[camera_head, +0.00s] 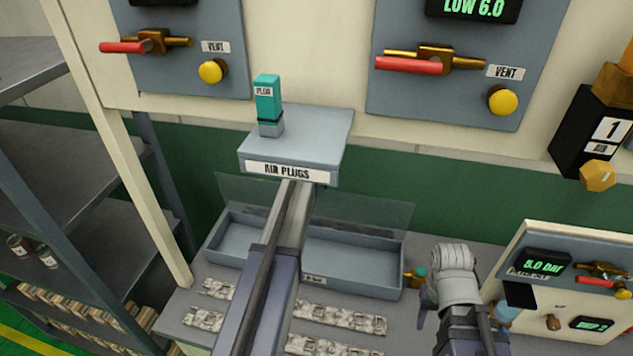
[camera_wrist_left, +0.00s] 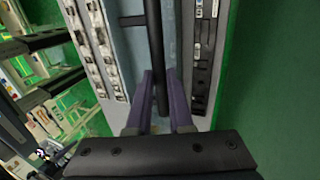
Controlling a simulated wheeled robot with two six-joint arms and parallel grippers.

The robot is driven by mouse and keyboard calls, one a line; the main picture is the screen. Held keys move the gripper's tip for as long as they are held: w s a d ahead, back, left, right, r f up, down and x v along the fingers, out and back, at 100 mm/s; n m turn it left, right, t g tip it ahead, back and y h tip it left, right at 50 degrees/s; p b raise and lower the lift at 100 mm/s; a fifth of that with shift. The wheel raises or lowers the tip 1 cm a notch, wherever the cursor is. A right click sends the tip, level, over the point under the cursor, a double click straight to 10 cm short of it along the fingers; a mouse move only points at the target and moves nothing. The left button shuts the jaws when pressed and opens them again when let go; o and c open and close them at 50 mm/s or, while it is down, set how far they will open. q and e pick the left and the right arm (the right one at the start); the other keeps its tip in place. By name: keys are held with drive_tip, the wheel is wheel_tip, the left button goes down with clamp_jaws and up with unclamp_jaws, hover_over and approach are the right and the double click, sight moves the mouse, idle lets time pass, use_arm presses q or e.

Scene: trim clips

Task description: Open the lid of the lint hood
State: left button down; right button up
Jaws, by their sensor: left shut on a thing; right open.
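The lint hood is a low blue-grey tray (camera_head: 352,269) on the bench in the head view. Its clear lid (camera_head: 385,213) stands up along the tray's back side, and the tray is open at the front. I cannot tell the lid's exact angle. My left arm crosses in front of the tray and hides its middle. In the left wrist view my left gripper (camera_wrist_left: 160,82) is shut on a long dark bar (camera_wrist_left: 157,45), which looks like the lid's handle. My right gripper (camera_head: 428,305) is open and empty at the tray's right, low in the head view; its fingers are partly hidden.
Patterned clip strips (camera_head: 340,317) lie in front of the tray. A box labelled AIR PLUGS (camera_head: 325,135) with a teal plug (camera_head: 267,100) is above it. A gauge panel (camera_head: 560,300) stands at right and a shelf rack (camera_head: 75,200) at left.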

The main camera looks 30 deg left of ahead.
use_arm(q)
drive_tip(key=c, duration=0.8)
unclamp_jaws()
drive_tip(key=p+v, duration=0.7)
drive_tip(key=shift+w+r, duration=0.2)
drive_tip(key=shift+r, duration=0.15)
drive_tip(key=shift+a, duration=0.1)
